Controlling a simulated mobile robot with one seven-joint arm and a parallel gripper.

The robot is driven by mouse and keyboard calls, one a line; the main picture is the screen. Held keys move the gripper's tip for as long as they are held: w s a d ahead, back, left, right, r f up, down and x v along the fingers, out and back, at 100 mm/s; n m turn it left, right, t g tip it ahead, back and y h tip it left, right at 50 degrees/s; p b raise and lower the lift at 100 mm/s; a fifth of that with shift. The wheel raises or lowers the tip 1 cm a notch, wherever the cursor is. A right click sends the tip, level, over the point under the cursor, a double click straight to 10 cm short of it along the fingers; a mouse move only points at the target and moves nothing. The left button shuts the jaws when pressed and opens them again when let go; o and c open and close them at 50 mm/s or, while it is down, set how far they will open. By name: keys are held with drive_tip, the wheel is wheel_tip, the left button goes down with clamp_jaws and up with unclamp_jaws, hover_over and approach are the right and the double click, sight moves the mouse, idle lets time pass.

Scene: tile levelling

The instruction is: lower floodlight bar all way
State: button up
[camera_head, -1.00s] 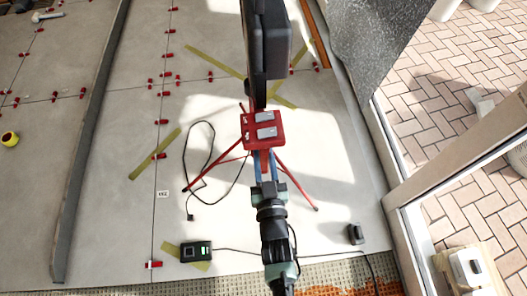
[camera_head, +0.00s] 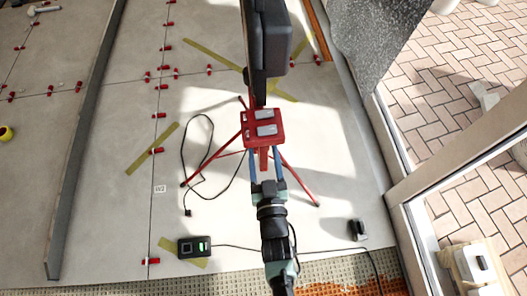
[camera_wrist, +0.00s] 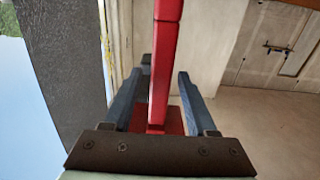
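Gaps show between that part and both fingers. A lower red piece lies between the fingers close to the palm.
A black cable (camera_head: 184,165) lies loose left of the tripod. A long grey straightedge (camera_head: 78,150) lies further left. A window frame (camera_head: 455,180) bounds the right side.

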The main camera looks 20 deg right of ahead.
drive_tip(key=v, duration=1.3)
drive_tip(key=shift+p, duration=0.35)
drive_tip(key=shift+r, duration=0.1)
